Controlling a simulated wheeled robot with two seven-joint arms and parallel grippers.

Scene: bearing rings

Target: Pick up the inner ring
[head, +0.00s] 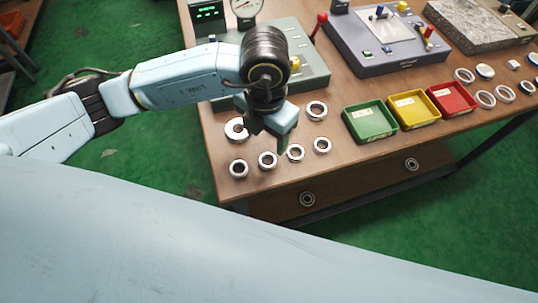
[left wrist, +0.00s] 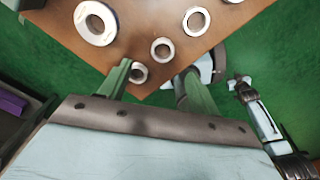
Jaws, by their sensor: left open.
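Several metal bearing rings lie flat on the wooden table. A front row holds one ring (head: 238,168) at the left end, a second ring (head: 260,160), a third ring (head: 288,153) and another farther right. A larger ring (head: 231,130) lies behind them, partly beside my gripper. I cannot tell which one is the inner ring. My left gripper (head: 267,134) is open and empty above the row, pointing down. In the left wrist view, a small ring (left wrist: 138,73) shows near the left finger, and another ring (left wrist: 162,50) lies beyond the fingertips. My right gripper is not in view.
Green (head: 371,123), yellow (head: 414,111) and red (head: 452,98) trays stand right of the rings. A grey-green device (head: 305,72) with a red-knobbed lever stands behind. More rings lie at the far right. The table's front edge is close to the row.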

